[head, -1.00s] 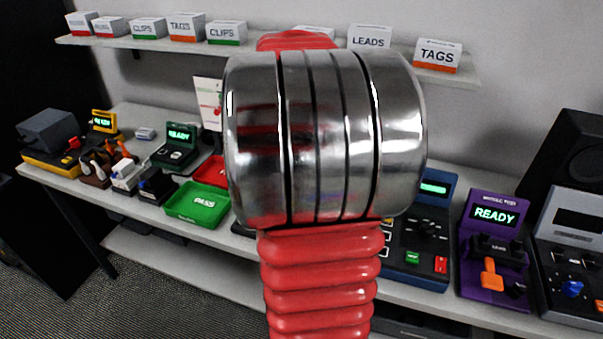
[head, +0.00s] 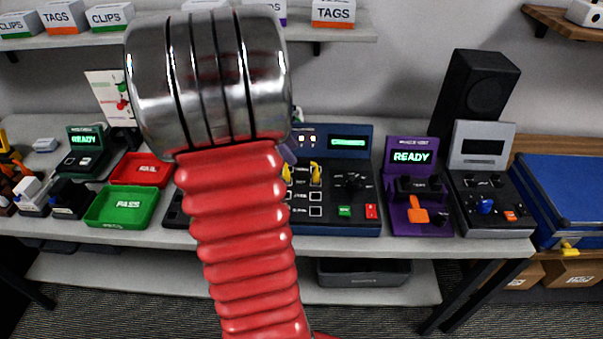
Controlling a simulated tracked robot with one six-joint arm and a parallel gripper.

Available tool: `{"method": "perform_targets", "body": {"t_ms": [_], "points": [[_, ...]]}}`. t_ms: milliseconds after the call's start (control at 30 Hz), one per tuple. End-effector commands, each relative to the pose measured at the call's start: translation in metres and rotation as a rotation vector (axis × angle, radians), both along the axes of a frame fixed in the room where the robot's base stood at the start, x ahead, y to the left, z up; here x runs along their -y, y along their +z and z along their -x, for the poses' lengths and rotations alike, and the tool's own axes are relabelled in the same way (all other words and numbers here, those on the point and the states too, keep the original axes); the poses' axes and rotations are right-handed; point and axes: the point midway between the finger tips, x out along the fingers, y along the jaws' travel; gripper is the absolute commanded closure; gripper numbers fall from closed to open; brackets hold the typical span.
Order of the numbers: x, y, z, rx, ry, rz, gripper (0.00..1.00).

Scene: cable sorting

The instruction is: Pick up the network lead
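I cannot make out a network lead for certain. Two small yellow pieces (head: 315,172) stand at the left part of the dark blue test unit (head: 345,220), which has a lit green display; they are too small to identify. My red ribbed arm and its metal joint fill the left middle of the head view and cover part of the bench. My gripper is not recognisable in the view. A small grey-purple piece (head: 288,150) shows at the arm's right edge; I cannot tell what it is.
A green PASS tray (head: 121,222) and a red tray (head: 142,184) sit left of my arm. A purple READY unit (head: 418,226), a grey unit (head: 497,226), a black speaker (head: 475,92) and a blue case (head: 580,200) stand right. A shelf (head: 345,32) holds labelled boxes.

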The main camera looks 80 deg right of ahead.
Motion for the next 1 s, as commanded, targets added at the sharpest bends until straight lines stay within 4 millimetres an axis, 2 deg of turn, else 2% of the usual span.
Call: {"method": "perform_targets", "body": {"t_ms": [300,767,1000], "points": [[0.005,-0.039,0.022,-0.002,-0.001,-0.003,0.64],[0.006,-0.044,0.025,0.0,0.0,-0.001,0.64],[0.013,-0.066,0.039,-0.003,-0.002,-0.004,0.64]]}}
